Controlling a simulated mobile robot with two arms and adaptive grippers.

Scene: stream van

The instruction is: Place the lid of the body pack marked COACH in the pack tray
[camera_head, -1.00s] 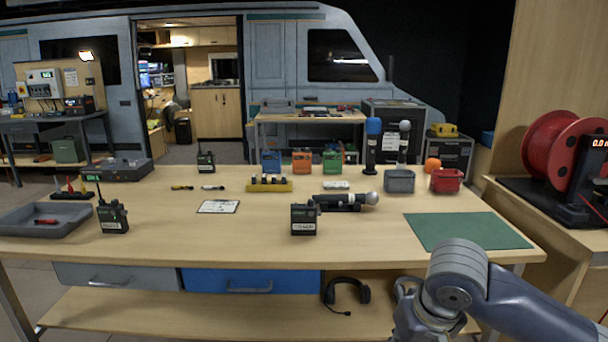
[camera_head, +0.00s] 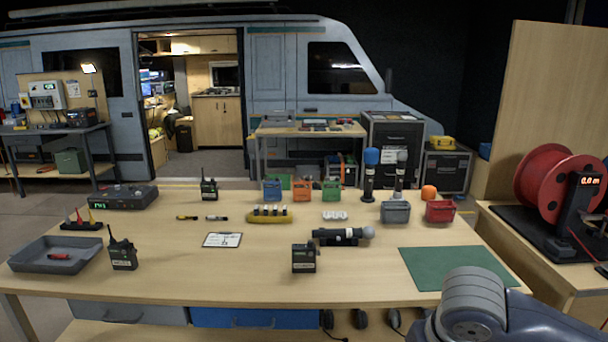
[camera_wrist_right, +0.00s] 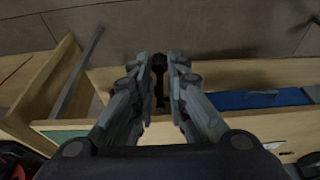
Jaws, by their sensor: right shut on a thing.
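A black body pack (camera_head: 304,258) with a pale label stands near the front middle of the table; the label is too small to read surely. Similar black units with antennas stand at the left (camera_head: 122,254) and further back (camera_head: 209,190). A grey open tray (camera_head: 28,269) at the left front corner holds a small red thing. I cannot tell any loose lid. My right gripper (camera_wrist_right: 158,67) is below the tabletop's level, off the table's front, its fingers shut on a slim dark thing (camera_wrist_right: 159,80). In the head view it is hidden; only my arm shows. My left gripper is out of view.
The table (camera_head: 200,275) also holds a clipboard (camera_head: 222,240), a microphone (camera_head: 340,236), a yellow holder (camera_head: 268,218), a grey bin (camera_head: 395,212), a red bin (camera_head: 440,211) and a green mat (camera_head: 455,268). Blue (camera_head: 255,318) and grey drawers sit below. The front left-middle tabletop is clear.

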